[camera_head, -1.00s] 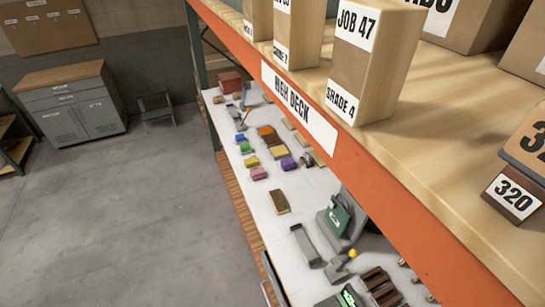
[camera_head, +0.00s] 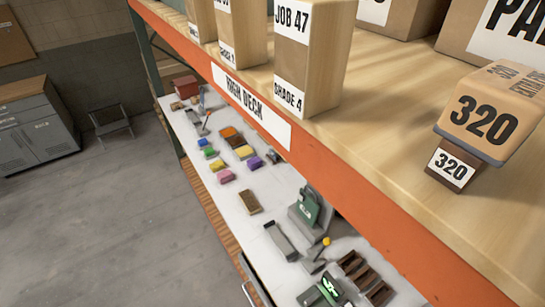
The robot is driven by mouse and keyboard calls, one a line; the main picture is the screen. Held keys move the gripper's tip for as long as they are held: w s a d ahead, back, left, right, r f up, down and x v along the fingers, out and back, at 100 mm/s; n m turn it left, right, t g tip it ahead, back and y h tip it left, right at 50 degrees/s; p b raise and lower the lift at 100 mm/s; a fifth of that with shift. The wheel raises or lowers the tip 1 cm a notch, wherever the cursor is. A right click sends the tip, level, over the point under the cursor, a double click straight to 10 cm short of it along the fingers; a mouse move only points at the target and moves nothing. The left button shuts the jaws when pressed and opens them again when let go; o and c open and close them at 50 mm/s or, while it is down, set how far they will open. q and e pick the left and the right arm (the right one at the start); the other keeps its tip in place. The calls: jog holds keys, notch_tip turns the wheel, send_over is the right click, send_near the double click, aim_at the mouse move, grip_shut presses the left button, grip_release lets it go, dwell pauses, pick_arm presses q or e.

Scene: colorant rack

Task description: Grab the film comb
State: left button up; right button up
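I cannot tell which item, if any, is the film comb. On the white bench (camera_head: 226,226) below the shelf lie a brown block (camera_head: 249,202) and a long grey tray (camera_head: 281,241). A green device (camera_head: 308,208) stands beside the tray, and a lever with a yellow knob (camera_head: 326,241) is nearer. A dark rack with slots (camera_head: 366,276) and a device with a green display (camera_head: 326,291) are at the near end. Neither of my grippers shows in the head view.
A wooden shelf (camera_head: 390,150) with an orange beam (camera_head: 340,185) labelled "HIGH DECK" overhangs the bench. It carries tall labelled boxes (camera_head: 312,60) and a block marked 320 (camera_head: 490,115). Small coloured blocks lie farther along the bench. The grey floor (camera_head: 110,220) at left is open.

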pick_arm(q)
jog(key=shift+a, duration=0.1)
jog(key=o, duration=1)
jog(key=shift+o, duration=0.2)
